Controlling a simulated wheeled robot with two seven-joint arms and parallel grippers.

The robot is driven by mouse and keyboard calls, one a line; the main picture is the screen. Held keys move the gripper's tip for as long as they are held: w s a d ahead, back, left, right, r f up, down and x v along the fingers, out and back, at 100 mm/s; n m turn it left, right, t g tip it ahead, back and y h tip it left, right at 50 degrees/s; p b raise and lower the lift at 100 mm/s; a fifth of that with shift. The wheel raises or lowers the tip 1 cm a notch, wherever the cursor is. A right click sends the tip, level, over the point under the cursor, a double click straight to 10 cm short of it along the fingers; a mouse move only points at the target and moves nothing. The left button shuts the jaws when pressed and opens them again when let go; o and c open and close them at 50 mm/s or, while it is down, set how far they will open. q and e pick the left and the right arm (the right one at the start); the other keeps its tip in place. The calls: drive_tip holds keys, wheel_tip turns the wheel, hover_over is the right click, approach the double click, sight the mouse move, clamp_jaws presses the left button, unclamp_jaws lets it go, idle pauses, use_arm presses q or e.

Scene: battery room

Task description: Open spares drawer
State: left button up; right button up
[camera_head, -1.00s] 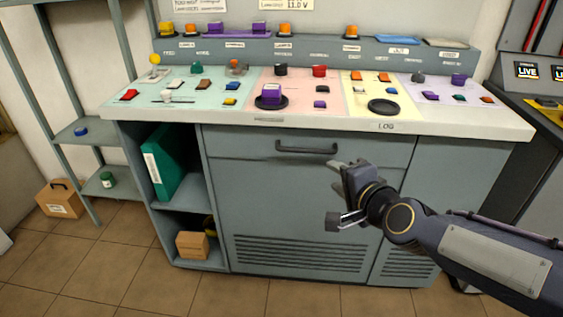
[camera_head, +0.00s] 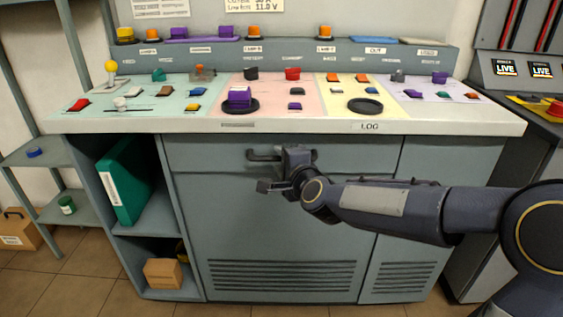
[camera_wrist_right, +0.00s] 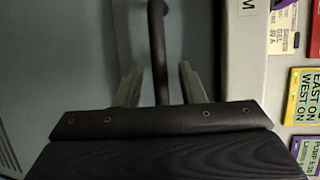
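The drawer (camera_head: 212,153) is a wide grey front under the counter and looks closed, flush with the cabinet. Its dark bar handle (camera_head: 256,154) shows at its left end in the head view; my right gripper covers the rest. My right gripper (camera_head: 277,170) is at the handle, its arm reaching in from the right. In the right wrist view the handle bar (camera_wrist_right: 158,45) passes between the two fingers of my right gripper (camera_wrist_right: 159,84), with a gap on each side. The gripper is open. My left gripper is in neither view.
The counter (camera_head: 310,124) with coloured buttons and black rings overhangs the drawer front. A vented lower panel (camera_head: 282,274) is below. At the left are an open cubby with a green binder (camera_head: 127,180) and a cardboard box (camera_head: 163,272), and a shelf rack (camera_head: 38,153).

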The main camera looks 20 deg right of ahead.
drive_tip(key=shift+c, duration=0.5)
clamp_jaws()
